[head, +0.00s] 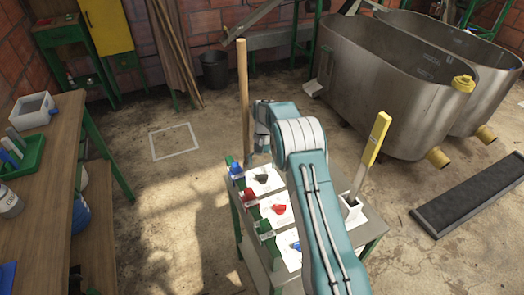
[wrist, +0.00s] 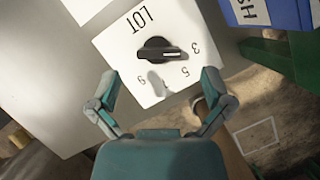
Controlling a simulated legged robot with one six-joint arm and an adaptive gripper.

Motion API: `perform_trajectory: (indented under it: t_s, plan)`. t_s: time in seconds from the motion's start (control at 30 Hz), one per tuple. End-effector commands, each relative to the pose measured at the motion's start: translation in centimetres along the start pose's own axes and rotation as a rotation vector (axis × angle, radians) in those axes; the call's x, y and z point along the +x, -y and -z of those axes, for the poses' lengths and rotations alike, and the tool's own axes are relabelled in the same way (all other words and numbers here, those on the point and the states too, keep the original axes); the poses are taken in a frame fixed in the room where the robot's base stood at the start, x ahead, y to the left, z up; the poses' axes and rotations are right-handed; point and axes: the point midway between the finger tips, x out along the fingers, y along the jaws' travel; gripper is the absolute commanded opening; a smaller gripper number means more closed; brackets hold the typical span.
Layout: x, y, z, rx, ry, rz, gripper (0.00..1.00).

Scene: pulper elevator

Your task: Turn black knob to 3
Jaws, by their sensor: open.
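The black knob (wrist: 158,50) sits on a white square plate (wrist: 135,28) marked LOT, with the numbers 3, 5 and one that reads as 6 or 9, upside down in the wrist view. Its white pointer line faces right, close to the 3; I cannot tell whether it is exactly on it. In the head view the black knob (head: 262,179) is on the far plate of the small stand. My gripper (wrist: 158,78) is open, its fingers spread on either side of the plate's lower part, apart from the knob.
A red knob (head: 279,210) and a blue knob (head: 296,246) sit nearer on the same stand. A blue box (wrist: 265,12) is beside the plate. A wooden pole (head: 243,100) and a yellow-handled tool (head: 377,138) stand close by. A workbench (head: 60,165) is at left.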

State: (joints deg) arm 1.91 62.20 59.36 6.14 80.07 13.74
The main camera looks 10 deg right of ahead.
Motion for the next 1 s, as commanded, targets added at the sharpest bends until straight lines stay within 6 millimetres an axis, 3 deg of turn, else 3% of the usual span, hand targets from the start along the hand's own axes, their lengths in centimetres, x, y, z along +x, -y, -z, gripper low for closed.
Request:
perform_trajectory:
  t_s: [0.2, 0.4, 0.6, 1.0]
  plan:
    - [-4.8, 0.1, 0.2, 0.0, -0.004, 0.001, 1.0]
    - [-7.5, 0.1, 0.2, 0.001, -0.001, 0.0, 1.0]
    - [-8.4, 0.1, 0.2, 0.001, -0.001, -0.001, 1.0]
    - [-8.4, 0.1, 0.1, 0.0, 0.0, -0.001, 1.0]
